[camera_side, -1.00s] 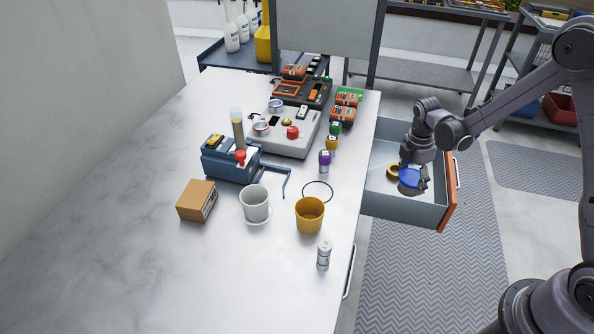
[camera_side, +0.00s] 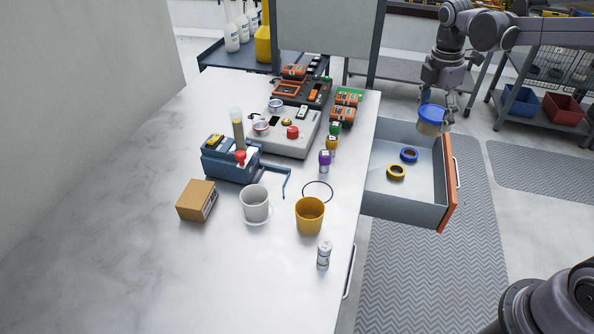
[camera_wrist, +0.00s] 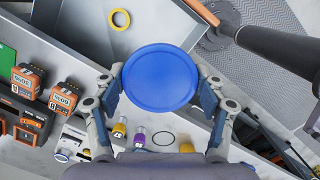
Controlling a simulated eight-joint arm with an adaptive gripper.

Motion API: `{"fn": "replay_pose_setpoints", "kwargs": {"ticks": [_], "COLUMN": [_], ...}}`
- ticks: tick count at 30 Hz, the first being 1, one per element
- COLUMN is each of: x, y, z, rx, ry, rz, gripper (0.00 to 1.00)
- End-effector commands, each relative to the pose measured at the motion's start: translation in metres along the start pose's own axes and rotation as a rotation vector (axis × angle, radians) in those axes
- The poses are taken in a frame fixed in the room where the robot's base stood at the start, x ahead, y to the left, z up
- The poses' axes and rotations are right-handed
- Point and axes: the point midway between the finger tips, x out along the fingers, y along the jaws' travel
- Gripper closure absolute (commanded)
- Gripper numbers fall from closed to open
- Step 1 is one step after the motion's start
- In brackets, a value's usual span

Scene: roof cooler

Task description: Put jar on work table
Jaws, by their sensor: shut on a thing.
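The jar (camera_side: 430,120) has a blue lid and a clear body with tan contents. My gripper (camera_side: 436,108) is shut on it and holds it upright in the air above the far part of the open drawer (camera_side: 415,208). In the wrist view the blue lid (camera_wrist: 160,78) fills the space between my two fingers (camera_wrist: 160,95), one on each side. The work table (camera_side: 130,240) is to the left of the drawer, with a bare white top at its left and front.
Two tape rolls, blue (camera_side: 409,155) and yellow (camera_side: 397,172), lie in the drawer. On the table stand a yellow cup (camera_side: 310,216), white mug (camera_side: 254,204), cardboard box (camera_side: 197,201), small bottles (camera_side: 324,161) and devices.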

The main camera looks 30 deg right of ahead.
Motion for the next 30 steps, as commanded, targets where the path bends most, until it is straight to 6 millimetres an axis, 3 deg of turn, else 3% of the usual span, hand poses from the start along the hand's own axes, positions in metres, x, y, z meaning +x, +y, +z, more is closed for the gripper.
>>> {"fn": "replay_pose_setpoints", "kwargs": {"ticks": [4, 11, 20, 26, 30], "x": [-0.029, -0.056, -0.063, -0.072, -0.079], "y": [0.0, 0.001, 0.003, -0.008, -0.025], "z": [0.004, 0.001, -0.071, -0.146, -0.204], "rx": [0.0, -0.016, -0.247, -0.489, -0.681], "ry": [0.0, 0.001, 0.002, 0.002, 0.002], "rz": [0.0, 0.002, 0.03, 0.059, 0.082], "gripper": [0.69, 0.69, 0.69, 0.69, 0.69]}}
